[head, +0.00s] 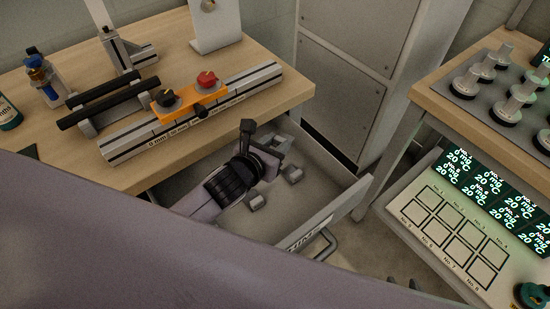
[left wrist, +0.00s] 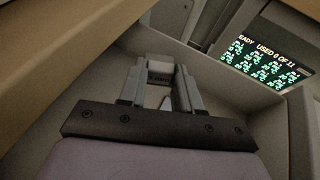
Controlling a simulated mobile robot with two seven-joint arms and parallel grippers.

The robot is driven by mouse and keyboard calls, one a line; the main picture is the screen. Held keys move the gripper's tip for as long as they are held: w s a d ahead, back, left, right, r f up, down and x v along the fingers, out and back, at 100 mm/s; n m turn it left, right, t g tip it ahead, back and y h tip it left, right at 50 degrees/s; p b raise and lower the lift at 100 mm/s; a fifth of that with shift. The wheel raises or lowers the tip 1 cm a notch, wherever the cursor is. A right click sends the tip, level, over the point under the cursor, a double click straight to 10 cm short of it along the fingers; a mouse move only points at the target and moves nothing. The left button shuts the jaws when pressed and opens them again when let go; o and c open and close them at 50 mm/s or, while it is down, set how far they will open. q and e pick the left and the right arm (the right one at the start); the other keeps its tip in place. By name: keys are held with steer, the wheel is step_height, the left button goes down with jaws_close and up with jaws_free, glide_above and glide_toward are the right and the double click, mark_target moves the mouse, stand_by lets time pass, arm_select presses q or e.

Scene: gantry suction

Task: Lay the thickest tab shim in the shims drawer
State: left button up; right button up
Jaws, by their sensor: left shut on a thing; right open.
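The shims drawer (head: 322,215) is pulled out below the bench at the centre of the head view, with part of its label and a handle on its front. My left gripper (head: 272,152) is over or inside its back part, shut on a small grey tab shim (left wrist: 160,71), seen between the fingertips in the left wrist view (left wrist: 160,85). I cannot tell whether the shim touches the drawer floor. Two grey tips at the bottom edge appear to be my right gripper (head: 399,284), apart and empty.
The wooden bench (head: 290,95) overhangs the drawer's back and carries a ruled rail (head: 130,146) with an orange slider (head: 190,104). A grey cabinet (head: 345,60) stands behind. At right are a panel of numbered squares (head: 455,235) and weights (head: 470,80) on another bench.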

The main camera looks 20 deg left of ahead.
arm_select(q)
steer(key=shift+f+b, duration=0.5)
steer(key=shift+f, duration=1.8)
steer(key=shift+f, duration=0.65)
steer(key=o, duration=1)
steer(key=shift+o, duration=0.2)
steer(key=shift+r, duration=0.15)
